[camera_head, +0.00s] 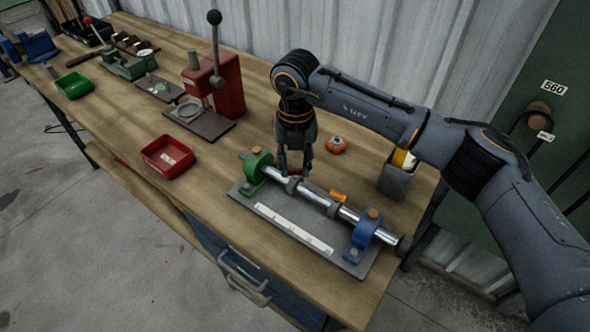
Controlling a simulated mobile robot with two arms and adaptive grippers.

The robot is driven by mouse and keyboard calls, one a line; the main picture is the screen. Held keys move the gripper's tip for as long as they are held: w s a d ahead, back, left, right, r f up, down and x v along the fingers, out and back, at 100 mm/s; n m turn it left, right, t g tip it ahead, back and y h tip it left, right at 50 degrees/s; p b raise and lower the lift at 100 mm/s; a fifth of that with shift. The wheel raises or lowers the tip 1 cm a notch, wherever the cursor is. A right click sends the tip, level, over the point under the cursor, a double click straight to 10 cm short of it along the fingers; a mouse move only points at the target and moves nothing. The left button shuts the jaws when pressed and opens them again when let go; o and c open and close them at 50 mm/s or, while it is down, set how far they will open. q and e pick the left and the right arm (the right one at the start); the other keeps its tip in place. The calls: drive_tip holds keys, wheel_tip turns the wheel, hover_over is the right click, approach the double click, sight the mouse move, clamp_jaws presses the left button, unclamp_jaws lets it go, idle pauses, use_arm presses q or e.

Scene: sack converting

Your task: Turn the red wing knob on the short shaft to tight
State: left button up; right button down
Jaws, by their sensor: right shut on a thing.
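A silver shaft (314,196) lies across a grey base plate (245,198), held by a green block (257,168) at its left end and a blue block (361,234) at its right. Grey collars sit on the shaft. My right gripper (294,172) points down over the left collar (292,186), with its fingers shut on the red wing knob. Only a little red shows between the fingers; the knob's angle cannot be told. An orange wing knob (338,196) stands farther right along the shaft. My left gripper is not in view.
An orange round object (336,145) and a grey bin (398,180) stand behind the shaft. A red tray (168,157) and a red lever press (215,85) are to the left. The bench between tray and plate is clear.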

sight(296, 169)
drive_tip(key=m+b, duration=0.2)
drive_tip(key=m, duration=0.2)
drive_tip(key=shift+f, duration=0.1)
drive_tip(key=shift+m+b, duration=0.85)
drive_tip(key=shift+m, duration=0.85)
drive_tip(key=c, duration=1)
unclamp_jaws()
drive_tip(key=shift+o, duration=0.2)
drive_tip(key=shift+r, duration=0.4)
wheel_tip(296, 169, up, 12)
drive_tip(key=shift+f, duration=0.25)
